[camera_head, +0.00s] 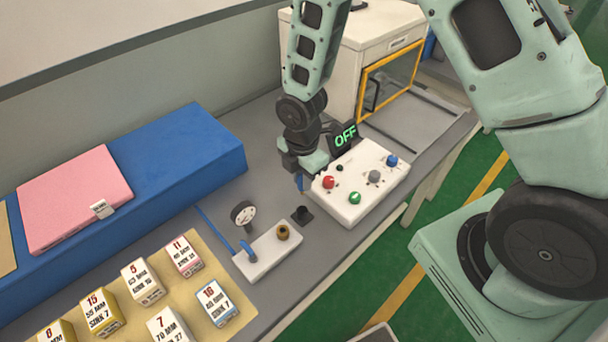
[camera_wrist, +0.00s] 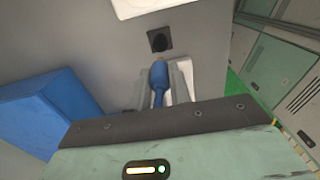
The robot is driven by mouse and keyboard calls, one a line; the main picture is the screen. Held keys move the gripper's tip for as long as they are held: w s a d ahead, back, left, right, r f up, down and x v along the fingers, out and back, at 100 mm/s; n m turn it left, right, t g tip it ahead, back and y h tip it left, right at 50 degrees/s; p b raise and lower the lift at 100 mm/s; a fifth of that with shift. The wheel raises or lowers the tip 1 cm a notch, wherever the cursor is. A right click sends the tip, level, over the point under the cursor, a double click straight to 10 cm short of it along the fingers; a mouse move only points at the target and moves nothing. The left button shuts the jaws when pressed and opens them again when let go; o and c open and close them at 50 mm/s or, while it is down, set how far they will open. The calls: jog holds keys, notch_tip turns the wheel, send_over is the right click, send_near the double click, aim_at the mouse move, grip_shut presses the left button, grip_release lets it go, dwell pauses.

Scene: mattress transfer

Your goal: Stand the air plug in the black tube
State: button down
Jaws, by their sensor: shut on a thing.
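The air plug (camera_wrist: 158,84) is blue with a brassy tip. In the wrist view it sits between the two fingers of my gripper (camera_wrist: 161,76), which is shut on it, with its tip pointing toward the black tube. In the head view a bit of blue plug (camera_head: 299,183) shows below my gripper (camera_head: 301,172), left of the control box. The black tube (camera_head: 302,215) is a short dark holder with a square base on the grey table. In the wrist view the tube (camera_wrist: 160,42) lies just beyond the plug's tip, apparently apart from it.
A white control box (camera_head: 352,201) with coloured knobs and an OFF display stands right of the tube. A white block (camera_head: 263,260) with a brass socket, gauge and blue hose is at its lower left. A blue mattress (camera_head: 175,165) and several labelled boxes (camera_head: 183,257) lie left.

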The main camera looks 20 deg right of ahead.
aim_at(302, 193)
jog(key=shift+f, duration=0.1)
jog(key=shift+f+b, duration=2.2)
jog(key=shift+f, duration=0.6)
jog(key=shift+f+b, duration=1.55)
jog(key=shift+f, duration=0.55)
jog(key=c, duration=1.2)
grip_release()
jog(key=shift+r, duration=0.1)
notch_tip(302, 193, up, 17)
jog(key=shift+r+b, duration=0.15)
jog(key=shift+b, duration=0.15)
